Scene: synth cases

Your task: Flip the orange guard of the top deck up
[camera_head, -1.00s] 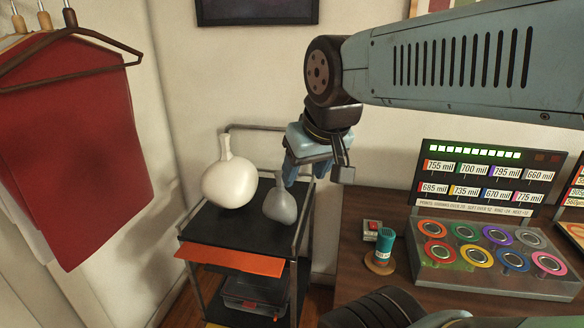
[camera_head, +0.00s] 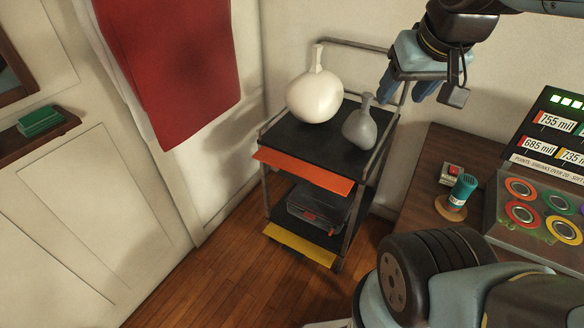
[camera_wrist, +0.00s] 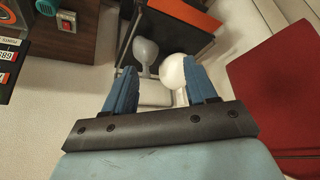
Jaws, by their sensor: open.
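The orange guard (camera_head: 303,171) is a flat panel along the front edge of the top deck (camera_head: 334,148) of a black cart. It slants outward and down from the deck's front. It also shows in the wrist view (camera_wrist: 198,22). A white round vase (camera_head: 315,97) and a smaller grey vase (camera_head: 359,126) stand on the top deck behind the guard. My gripper (camera_head: 413,90) is open and empty, above and behind the deck's right end, apart from the guard. In the wrist view its blue fingers (camera_wrist: 157,90) are spread, with the vases beyond them.
A yellow guard (camera_head: 300,243) fronts the lower deck, which holds a dark case (camera_head: 315,209). A raised handle rail (camera_head: 350,45) runs behind the deck. A table (camera_head: 425,190) with a teal canister (camera_head: 463,190) stands right. Floor (camera_head: 215,270) before the cart is clear.

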